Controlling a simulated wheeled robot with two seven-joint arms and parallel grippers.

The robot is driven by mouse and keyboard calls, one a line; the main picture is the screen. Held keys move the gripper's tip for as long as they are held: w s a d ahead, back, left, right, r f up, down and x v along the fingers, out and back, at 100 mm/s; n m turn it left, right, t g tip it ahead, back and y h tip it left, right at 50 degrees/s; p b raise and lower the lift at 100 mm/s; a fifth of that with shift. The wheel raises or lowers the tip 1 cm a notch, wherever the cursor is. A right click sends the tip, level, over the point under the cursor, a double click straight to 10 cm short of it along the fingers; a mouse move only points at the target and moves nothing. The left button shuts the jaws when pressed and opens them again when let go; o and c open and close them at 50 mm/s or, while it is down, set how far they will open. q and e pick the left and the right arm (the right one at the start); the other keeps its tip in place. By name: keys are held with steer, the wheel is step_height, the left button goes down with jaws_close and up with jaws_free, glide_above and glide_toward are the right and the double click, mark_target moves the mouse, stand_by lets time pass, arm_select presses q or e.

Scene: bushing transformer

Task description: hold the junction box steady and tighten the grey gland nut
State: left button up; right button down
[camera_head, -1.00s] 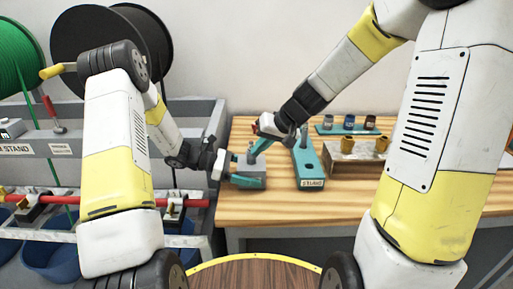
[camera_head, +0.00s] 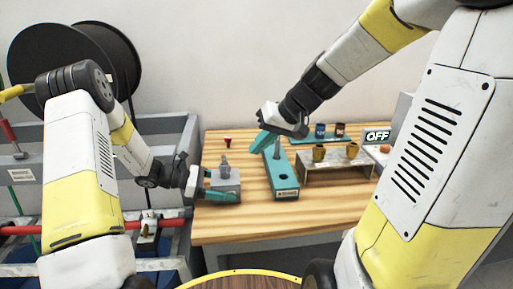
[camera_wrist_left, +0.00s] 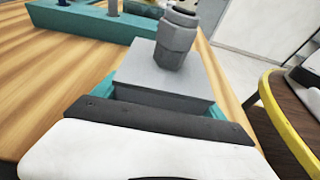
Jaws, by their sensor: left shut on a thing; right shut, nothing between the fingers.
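The grey junction box (camera_head: 228,186) sits at the left part of the wooden bench. The grey gland nut (camera_head: 224,171) stands upright on top of it; it also shows in the left wrist view (camera_wrist_left: 176,38) as a hex-sided fitting on the box (camera_wrist_left: 165,75). My left gripper (camera_head: 222,196) is shut on the box from the near left, its teal fingers along the box sides. My right gripper (camera_head: 260,145) is shut and empty, to the right of and farther back than the box, apart from the nut. Its fingertips show close to the far end of a teal block.
The teal block (camera_head: 284,184), with a hole and a label, lies right of the box. A small red cup (camera_head: 228,141) stands behind the box. The front bench strip is clear.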

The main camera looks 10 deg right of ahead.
arm_select(q)
steer(key=o, duration=0.9)
steer(key=v, duration=1)
steer(key=shift+a+r, duration=0.15)
steer(key=shift+a, duration=0.2)
steer(key=s+a+r+m+t+y, duration=0.2)
steer(key=s+r+m+t+y, duration=0.4)
steer(key=s+r+m+y, duration=0.6)
steer(key=s+r+m, duration=0.6)
steer(key=s+r, duration=0.2)
steer(key=s, duration=0.3)
steer(key=shift+a+r+m, duration=0.3)
steer(key=shift+a, duration=0.1)
arm_select(e)
steer(key=s+d+r+t+h, duration=0.1)
steer(key=s+d+r+h, duration=0.1)
steer(key=s, duration=0.5)
steer(key=s+d+r+m+t+h, duration=0.1)
steer(key=s+d+r+h, duration=0.1)
steer(key=s+d, duration=0.2)
steer(key=s, duration=0.3)
steer(key=shift+s+r+m, duration=0.15)
steer(key=shift+s+m, duration=0.15)
